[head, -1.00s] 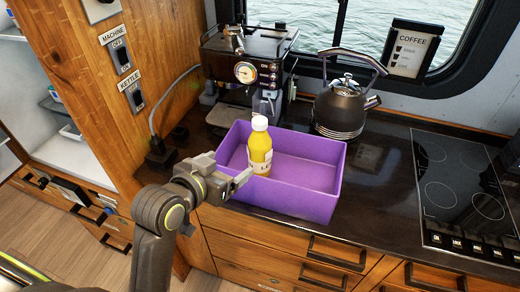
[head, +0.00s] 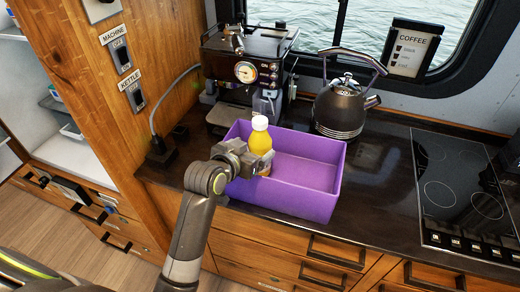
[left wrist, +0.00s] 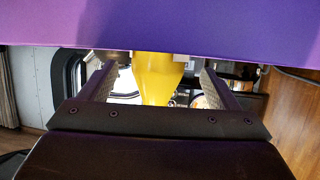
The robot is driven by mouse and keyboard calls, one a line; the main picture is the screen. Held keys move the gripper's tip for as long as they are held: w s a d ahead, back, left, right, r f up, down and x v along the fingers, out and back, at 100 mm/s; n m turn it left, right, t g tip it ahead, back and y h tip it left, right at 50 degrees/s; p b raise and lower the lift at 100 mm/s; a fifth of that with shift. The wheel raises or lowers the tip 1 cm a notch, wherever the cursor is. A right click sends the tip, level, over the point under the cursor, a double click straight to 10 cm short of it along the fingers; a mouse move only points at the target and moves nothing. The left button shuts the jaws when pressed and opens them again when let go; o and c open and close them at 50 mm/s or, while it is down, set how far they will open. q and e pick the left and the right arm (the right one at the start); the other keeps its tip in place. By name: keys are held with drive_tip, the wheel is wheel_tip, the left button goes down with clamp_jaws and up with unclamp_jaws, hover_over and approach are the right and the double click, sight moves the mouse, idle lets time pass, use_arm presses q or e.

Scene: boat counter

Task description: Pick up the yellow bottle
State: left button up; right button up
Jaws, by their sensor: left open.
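The yellow bottle (head: 260,141) with a white cap stands upright in the left part of the purple bin (head: 310,190). My left gripper (head: 256,163) is at the bin's left end, in front of the bottle, and hides part of its lower half. In the left wrist view the left gripper (left wrist: 157,88) is open, and the yellow bottle (left wrist: 158,72) shows between its two fingers, with gaps on both sides. The purple bin (left wrist: 160,25) fills the top of that view. My right gripper is in neither view.
A coffee machine (head: 240,70) stands behind the bin, and a dark kettle (head: 340,105) stands behind it to the right. A cooktop (head: 460,190) lies at the right. The dark counter (head: 375,180) is clear between bin and cooktop.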

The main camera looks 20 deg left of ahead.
use_arm(q)
drive_tip(key=shift+w+d, duration=0.15)
drive_tip(key=shift+w, duration=0.3)
drive_tip(key=p+x, duration=0.1)
drive_tip(key=x, duration=0.2)
drive_tip(key=shift+w+d+f+p, duration=0.1)
drive_tip(key=shift+w+f+p, duration=0.15)
drive_tip(key=shift+w+p, duration=0.1)
drive_tip(key=shift+c, duration=0.2)
drive_tip(key=c, duration=1.5)
drive_tip(key=shift+o, duration=0.2)
drive_tip(key=shift+r, duration=0.1)
